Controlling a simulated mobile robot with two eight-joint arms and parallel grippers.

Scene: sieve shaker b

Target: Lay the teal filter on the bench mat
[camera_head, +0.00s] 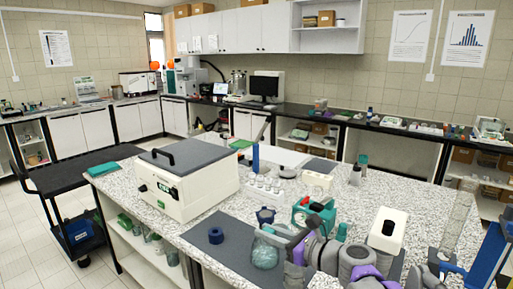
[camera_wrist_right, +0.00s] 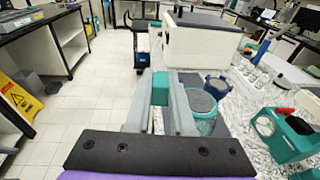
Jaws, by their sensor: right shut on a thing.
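A small teal block, the teal filter (camera_wrist_right: 160,88), sits between the two grey fingers of my right gripper (camera_wrist_right: 160,98), which is shut on it. In the head view my right gripper (camera_head: 298,245) is at the bench's front, beside a clear round jar; the filter cannot be made out there. The dark grey bench mat (camera_head: 240,256) lies along the front edge of the speckled bench. Part of the mat (camera_wrist_right: 190,79) shows behind the fingers in the wrist view. My left gripper is not in view.
The teal-rimmed jar (camera_wrist_right: 205,104) stands close to the right finger. A white lidded box (camera_head: 185,180) stands behind the mat. A teal holder (camera_wrist_right: 285,138) and small glassware are to the right. A black cart (camera_head: 85,175) stands left.

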